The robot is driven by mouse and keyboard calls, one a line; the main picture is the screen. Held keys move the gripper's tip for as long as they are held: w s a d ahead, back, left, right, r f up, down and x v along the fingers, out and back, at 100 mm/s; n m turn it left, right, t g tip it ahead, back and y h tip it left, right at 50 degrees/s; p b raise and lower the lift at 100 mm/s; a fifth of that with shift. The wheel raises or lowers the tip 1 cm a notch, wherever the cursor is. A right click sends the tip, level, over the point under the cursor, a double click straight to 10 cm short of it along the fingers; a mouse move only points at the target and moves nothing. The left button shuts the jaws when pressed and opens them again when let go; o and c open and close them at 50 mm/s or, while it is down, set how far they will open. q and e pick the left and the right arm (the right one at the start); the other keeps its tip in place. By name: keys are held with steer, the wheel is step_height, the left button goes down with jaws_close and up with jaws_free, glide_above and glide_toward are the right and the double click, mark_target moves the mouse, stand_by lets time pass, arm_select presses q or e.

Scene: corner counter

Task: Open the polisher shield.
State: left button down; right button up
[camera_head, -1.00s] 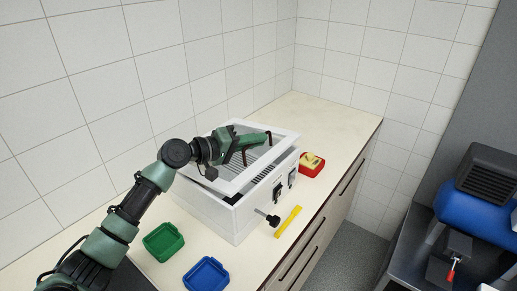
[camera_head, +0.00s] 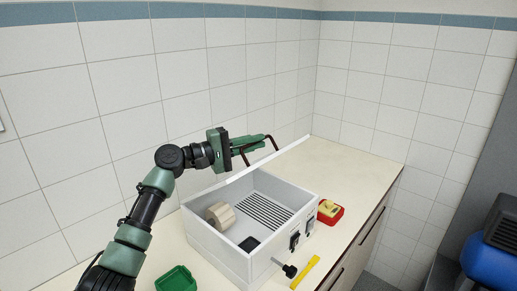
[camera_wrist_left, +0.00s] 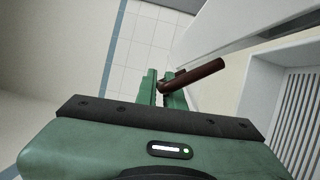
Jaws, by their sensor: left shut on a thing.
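The polisher (camera_head: 232,262) is a white open-topped box on the counter. Its shield (camera_head: 268,163) shows nearly edge-on as a thin white strip along the box's back side, raised off the opening. A beige wheel (camera_head: 221,215) and a slotted grey floor show inside. My left gripper (camera_head: 266,141) is above the back of the box, shut on the shield's dark red-brown handle (camera_head: 275,145). In the left wrist view the handle (camera_wrist_left: 197,73) sits at the fingertips (camera_wrist_left: 168,84), with the white shield (camera_wrist_left: 235,28) beside it. My right gripper is out of view.
A green tray (camera_head: 176,279) lies front left of the box. A yellow bar (camera_head: 306,272) and a red-and-yellow item (camera_head: 329,211) lie to its right. A black knob (camera_head: 289,271) sticks out in front. Tiled walls stand behind. The far right counter (camera_head: 350,165) is clear.

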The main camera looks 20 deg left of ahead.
arm_select(q)
steer(key=shift+a, duration=0.1)
steer(key=c, duration=1.5)
jaws_free()
steer(key=shift+s+a+f, duration=0.1)
steer(key=shift+s+a, duration=0.1)
steer(key=b+v, duration=0.3)
steer(key=v, duration=0.3)
steer(key=shift+s+a, duration=0.2)
steer(key=shift+a, duration=0.05)
steer(key=shift+s+a+b, duration=0.2)
steer(key=shift+s+b, duration=0.1)
